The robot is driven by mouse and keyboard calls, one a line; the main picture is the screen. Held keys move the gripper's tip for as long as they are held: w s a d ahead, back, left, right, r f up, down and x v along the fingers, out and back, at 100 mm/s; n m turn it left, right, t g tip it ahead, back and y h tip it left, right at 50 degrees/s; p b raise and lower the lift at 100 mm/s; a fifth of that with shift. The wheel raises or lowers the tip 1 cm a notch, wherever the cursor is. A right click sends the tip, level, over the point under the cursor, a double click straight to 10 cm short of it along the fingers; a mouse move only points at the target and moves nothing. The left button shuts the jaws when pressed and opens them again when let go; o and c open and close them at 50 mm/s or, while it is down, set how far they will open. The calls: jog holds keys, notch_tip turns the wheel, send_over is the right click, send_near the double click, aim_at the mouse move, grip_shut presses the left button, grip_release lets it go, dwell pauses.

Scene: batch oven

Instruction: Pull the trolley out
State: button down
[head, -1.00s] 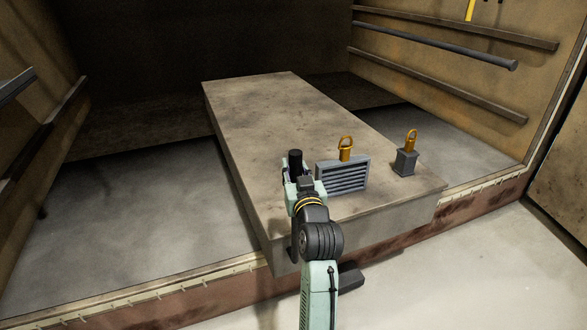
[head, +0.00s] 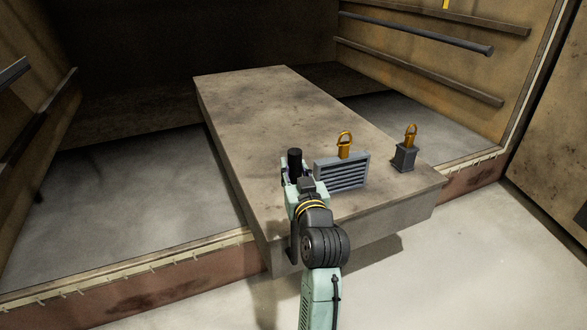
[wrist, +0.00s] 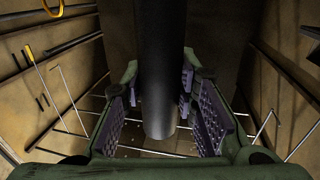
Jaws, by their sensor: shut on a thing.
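The trolley (head: 262,120) is a long, flat, stained slab that juts out of the oven over its front sill. A dark upright post (head: 295,160) stands at its near left end. My gripper (head: 291,176) is at this post. In the wrist view the dark round post (wrist: 160,90) runs between the two ridged finger pads of my gripper (wrist: 160,110). A grey louvred block (head: 342,172) and a small grey block (head: 404,157) stand on the slab, each with a yellow ring on top.
The oven's side walls carry rails, with a dark bar (head: 415,33) on the right wall. The oven sill (head: 200,273) runs along the front edge. Pale floor (head: 450,270) in front of the oven is clear on the right.

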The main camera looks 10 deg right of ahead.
jog(key=shift+s, duration=0.2)
jog(key=c, duration=1.2)
grip_release()
jog(key=shift+c, duration=0.2)
jog(key=s+d, duration=0.1)
jog(key=s, duration=0.6)
jog(key=shift+s, duration=0.2)
